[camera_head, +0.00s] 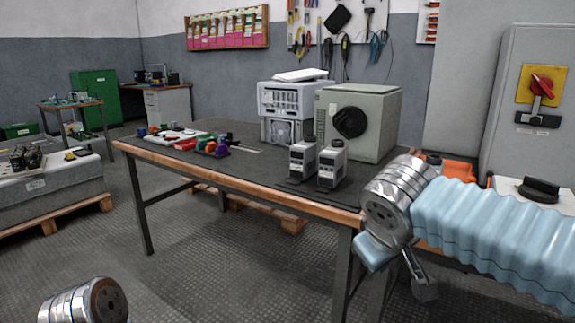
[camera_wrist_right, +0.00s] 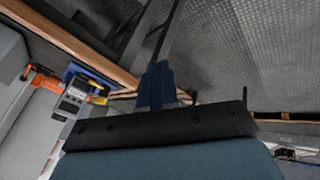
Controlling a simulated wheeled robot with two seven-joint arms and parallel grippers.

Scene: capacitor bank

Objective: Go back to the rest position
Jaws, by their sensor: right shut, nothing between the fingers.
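My right arm comes in from the right in the head view in a light blue ribbed sleeve. Its silver wrist is in front of the workbench's right front corner. My right gripper (camera_head: 420,285) points down there, beside the bench leg. In the right wrist view the right gripper (camera_wrist_right: 157,85) shows as dark blue fingers closed together with nothing between them. Of my left arm only a silver, round wrist part shows at the bottom left of the head view. Its gripper fingers are out of sight.
The workbench (camera_head: 255,178) with a wooden edge holds two small grey devices (camera_head: 316,163), a greenish box with a black dial (camera_head: 362,122) and coloured tools. A grey cabinet with a red switch (camera_head: 541,85) stands at right. Open floor (camera_head: 225,265) lies in front.

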